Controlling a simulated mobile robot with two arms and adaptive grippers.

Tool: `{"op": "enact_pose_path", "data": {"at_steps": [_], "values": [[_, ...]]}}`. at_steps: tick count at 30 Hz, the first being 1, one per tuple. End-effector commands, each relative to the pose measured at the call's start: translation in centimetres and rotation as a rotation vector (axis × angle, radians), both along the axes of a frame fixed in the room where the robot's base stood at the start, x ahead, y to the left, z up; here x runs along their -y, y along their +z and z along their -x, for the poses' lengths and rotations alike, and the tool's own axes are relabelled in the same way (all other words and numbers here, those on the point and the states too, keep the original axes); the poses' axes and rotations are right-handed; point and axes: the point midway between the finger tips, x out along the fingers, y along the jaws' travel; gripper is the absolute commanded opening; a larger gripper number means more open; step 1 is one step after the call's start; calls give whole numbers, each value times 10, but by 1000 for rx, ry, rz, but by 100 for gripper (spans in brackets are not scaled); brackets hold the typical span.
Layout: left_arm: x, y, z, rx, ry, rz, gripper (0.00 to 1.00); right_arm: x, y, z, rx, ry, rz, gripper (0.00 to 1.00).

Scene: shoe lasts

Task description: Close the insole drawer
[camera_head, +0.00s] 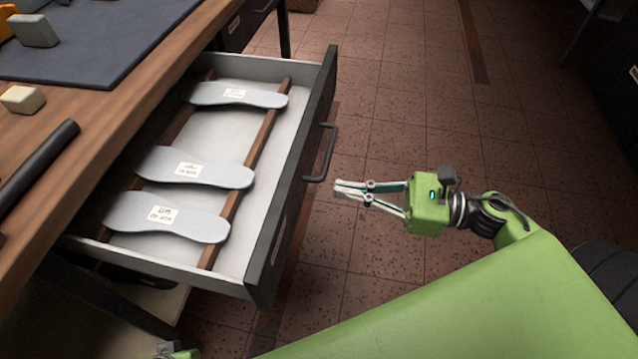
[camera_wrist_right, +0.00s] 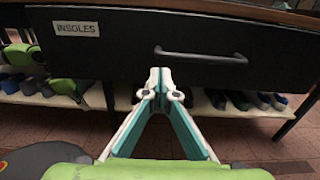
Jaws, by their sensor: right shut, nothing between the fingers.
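The insole drawer (camera_head: 262,240) is pulled out from under the wooden bench in the head view. Three grey insoles (camera_head: 195,167) with white labels lie inside across brown wooden strips. Its dark front carries a black bar handle (camera_head: 323,153). In the right wrist view the drawer front (camera_wrist_right: 120,50) bears an "INSOLES" label, with the handle (camera_wrist_right: 200,56) right of the fingertips. My right gripper (camera_head: 338,189) is shut and empty, in front of the drawer front, near the handle's lower end and apparently apart from it. Only a small green piece of my left arm shows at the bottom edge; its fingers are out of view.
The wooden bench top (camera_head: 95,125) holds a dark mat (camera_head: 100,40), a pale block (camera_head: 22,99) and a black bar (camera_head: 38,165). In the right wrist view, shelves below the drawer hold several dark shoe-like shapes (camera_wrist_right: 240,100).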

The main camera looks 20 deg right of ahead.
Motion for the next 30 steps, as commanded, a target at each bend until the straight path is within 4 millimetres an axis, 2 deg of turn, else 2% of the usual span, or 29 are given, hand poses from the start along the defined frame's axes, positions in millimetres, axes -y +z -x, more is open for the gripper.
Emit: {"op": "enact_pose_path", "data": {"at_steps": [3, 9, 30], "values": [[0, 0, 0, 0, 0, 0, 0, -19, 1, -13, 3, 1, -1, 0], [0, -2, 0, -1, 0, 0, 0, -39, 1, -26, 0, 0, -1, 0], [1, -4, -1, 0, 0, 1, 0, -50, 0, -34, -1, -1, -3, 0]]}}
